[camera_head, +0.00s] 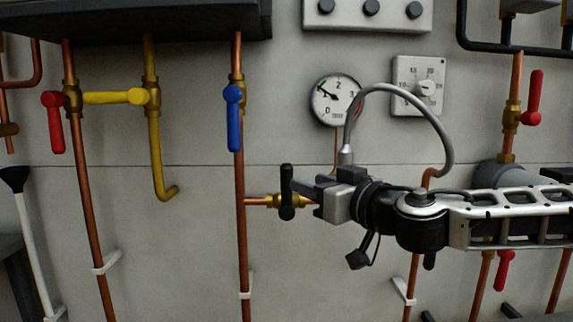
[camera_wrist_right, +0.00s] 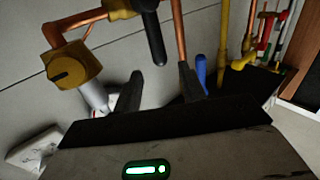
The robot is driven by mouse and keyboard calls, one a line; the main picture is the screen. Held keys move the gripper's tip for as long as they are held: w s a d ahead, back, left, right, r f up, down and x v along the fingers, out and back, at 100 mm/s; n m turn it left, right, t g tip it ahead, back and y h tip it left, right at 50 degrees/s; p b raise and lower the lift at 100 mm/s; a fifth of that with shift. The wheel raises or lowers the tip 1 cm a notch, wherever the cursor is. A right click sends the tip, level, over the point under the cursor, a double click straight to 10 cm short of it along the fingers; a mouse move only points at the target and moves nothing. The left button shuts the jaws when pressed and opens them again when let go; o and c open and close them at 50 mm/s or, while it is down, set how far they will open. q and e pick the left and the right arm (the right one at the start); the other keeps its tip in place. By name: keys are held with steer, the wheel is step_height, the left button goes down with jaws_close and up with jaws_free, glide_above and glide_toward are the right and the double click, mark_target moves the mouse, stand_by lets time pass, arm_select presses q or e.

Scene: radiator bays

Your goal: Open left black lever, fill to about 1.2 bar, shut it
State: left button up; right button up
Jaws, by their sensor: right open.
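The left black lever (camera_head: 287,192) stands upright, across the short horizontal pipe of its brass valve (camera_head: 272,201). In the right wrist view the lever (camera_wrist_right: 152,38) shows just beyond the fingertips, roughly between them. My right gripper (camera_head: 312,197) is close to the right of the lever in the head view; its fingers (camera_wrist_right: 159,71) are apart with nothing between them. Contact with the lever cannot be made out. The round pressure gauge (camera_head: 336,99) has its needle pointing up-left, near the 1 mark. My left gripper is out of view.
A blue lever (camera_head: 234,104) hangs on the copper pipe above. Yellow (camera_head: 112,98) and red (camera_head: 54,121) levers are further left. A white dial box (camera_head: 418,86) is right of the gauge. Another black lever (camera_head: 429,261) shows below my arm.

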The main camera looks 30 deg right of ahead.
mark_target(291, 175)
steer(key=w+p, duration=0.1)
steer(key=p, duration=0.1)
steer(key=w+p, duration=0.1)
steer(key=p, duration=0.2)
steer(key=w+p, duration=0.1)
steer(key=p, duration=0.2)
steer(key=shift+w+r, duration=0.3)
steer(key=w+p, duration=0.3)
steer(key=w, duration=0.1)
steer(key=shift+w+f+p, duration=0.1)
steer(key=shift+w+p, duration=0.05)
steer(key=shift+p, duration=0.25)
steer(key=shift+w+f, duration=0.1)
steer(key=shift+w, duration=0.2)
steer(key=shift+w+a+f, duration=0.1)
steer(key=shift+w+f, duration=0.05)
steer(key=shift+w, duration=0.05)
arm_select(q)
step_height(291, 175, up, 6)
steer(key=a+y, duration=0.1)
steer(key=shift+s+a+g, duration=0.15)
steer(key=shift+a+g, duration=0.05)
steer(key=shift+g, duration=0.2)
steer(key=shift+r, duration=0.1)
arm_select(e)
jaws_close()
